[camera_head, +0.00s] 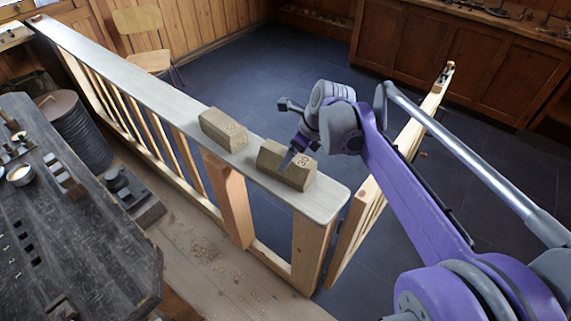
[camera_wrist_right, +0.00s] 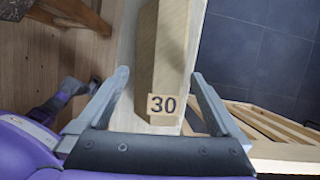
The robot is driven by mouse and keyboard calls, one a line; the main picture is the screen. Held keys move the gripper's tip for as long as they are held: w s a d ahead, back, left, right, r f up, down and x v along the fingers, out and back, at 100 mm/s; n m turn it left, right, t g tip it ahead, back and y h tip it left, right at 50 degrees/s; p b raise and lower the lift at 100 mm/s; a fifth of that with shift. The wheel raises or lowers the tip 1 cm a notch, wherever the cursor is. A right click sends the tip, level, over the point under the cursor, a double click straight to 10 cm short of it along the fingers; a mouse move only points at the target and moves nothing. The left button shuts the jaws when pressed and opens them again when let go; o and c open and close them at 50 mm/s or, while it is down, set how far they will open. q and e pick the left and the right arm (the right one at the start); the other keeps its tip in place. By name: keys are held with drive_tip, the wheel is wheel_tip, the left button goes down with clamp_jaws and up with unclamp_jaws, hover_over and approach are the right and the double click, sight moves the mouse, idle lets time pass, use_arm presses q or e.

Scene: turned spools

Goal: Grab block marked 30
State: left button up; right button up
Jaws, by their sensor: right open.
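The block marked 30 (camera_head: 287,165) is a tan wooden block with a sloped top. It lies on the flat top rail (camera_head: 325,197) of a wooden railing, near the rail's front end. In the right wrist view the block (camera_wrist_right: 168,55) lies lengthwise between the fingers, its "30" label facing me. The right wrist view shows the right gripper (camera_wrist_right: 160,90) open, one finger on each side of the block, with a gap visible on the left. Whether the right finger touches it I cannot tell. My left gripper is not in view.
A second, similar block (camera_head: 223,129) with a label too small to read surely sits farther back on the rail. A dark workbench (camera_head: 80,230) with tools is at left. An open wooden gate (camera_head: 395,165) stands at right. The rail's far part is clear.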

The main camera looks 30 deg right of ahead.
sight(289, 166)
drive_tip(key=x, duration=0.2)
drive_tip(key=s+x, duration=0.1)
drive_tip(key=x, duration=0.1)
drive_tip(key=shift+f, duration=0.3)
drive_tip(key=shift+w+f, duration=0.25)
drive_tip(key=shift+f, duration=0.2)
drive_tip(key=c, duration=1.5)
